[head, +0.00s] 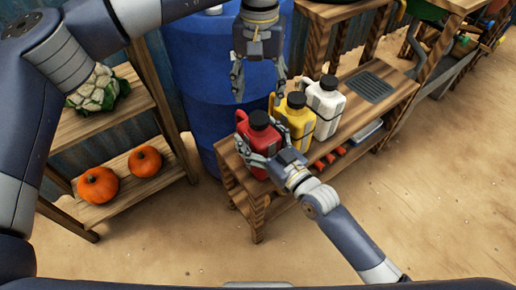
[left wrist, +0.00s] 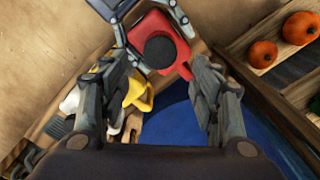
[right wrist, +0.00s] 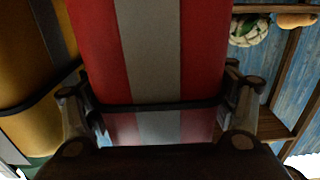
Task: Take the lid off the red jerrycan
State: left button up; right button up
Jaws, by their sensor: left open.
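The red jerrycan (head: 254,139) stands upright at the left end of the wooden bench, with its black lid (head: 259,119) on top. In the left wrist view the lid (left wrist: 160,51) shows near the top middle, beyond the fingers. My left gripper (head: 259,94) is open and empty, pointing down above and behind the lid, apart from it. My right gripper (head: 262,155) has its fingers around the body of the red jerrycan. In the right wrist view the jerrycan's red and grey side (right wrist: 150,60) fills the space between the fingers.
A yellow jerrycan (head: 296,122) and a white jerrycan (head: 324,101) stand close beside the red one on the bench (head: 394,100). A blue barrel (head: 205,75) stands behind. A shelf (head: 170,157) with pumpkins and a cauliflower (head: 98,90) is at the left.

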aim_at(259, 117)
grip_shut()
pick_arm(q)
jog(key=m, duration=0.4)
jog(key=shift+f, duration=0.15)
jog(key=shift+m, duration=0.3)
jog(key=shift+f, duration=3.9)
jog(key=c, duration=1.1)
jog(key=shift+c, duration=0.2)
